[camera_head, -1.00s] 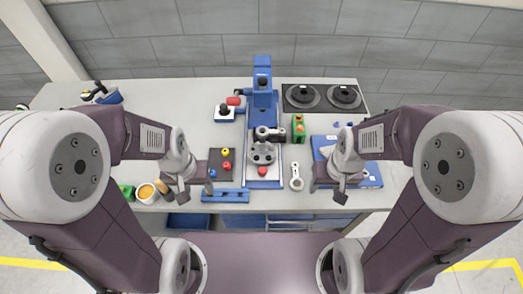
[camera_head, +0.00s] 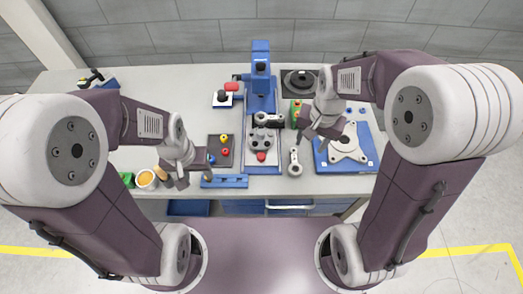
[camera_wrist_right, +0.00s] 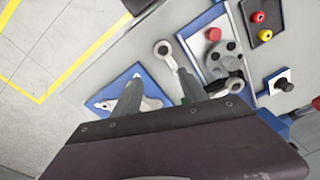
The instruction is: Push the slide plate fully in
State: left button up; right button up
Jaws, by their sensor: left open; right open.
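A grey plate with round holes (camera_head: 263,142) and a red knob (camera_head: 261,156) sits on the blue-edged base in the middle of the table; I take it for the slide plate. It also shows at the upper right of the right wrist view (camera_wrist_right: 221,60). How far in it is, I cannot tell. My right gripper (camera_head: 322,132) is open and empty, above the table to the right of the plate. Its two fingers (camera_wrist_right: 160,90) are spread in the wrist view. My left gripper (camera_head: 190,172) is open near the front edge, left of the plate.
A blue board with a pale flanged plate (camera_head: 345,155) lies at the right. A grey link (camera_head: 295,162) lies between it and the base. A tall blue fixture (camera_head: 261,75) stands behind. A dark block with colored knobs (camera_head: 221,160) and a blue bar (camera_head: 225,181) are at the left.

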jog(key=w+a+f+n, duration=0.1)
jog(key=w+a+f, duration=0.1)
jog(key=w+a, duration=0.5)
jog(key=n+g, duration=0.1)
jog(key=n, duration=0.1)
send_over(261, 155)
notch_tip(261, 155, down, 3)
jog(key=shift+w+d+r, duration=0.1)
jog(key=shift+r, duration=0.2)
jog(key=shift+s, duration=0.35)
jog(key=f, duration=0.7)
jog(key=shift+w+f, duration=0.2)
jog(key=shift+f, duration=0.2)
jog(key=shift+s+f+p, duration=0.1)
jog(key=shift+f+p, duration=0.2)
jog(key=shift+f, duration=0.3)
grip_shut()
jog(key=shift+r, duration=0.1)
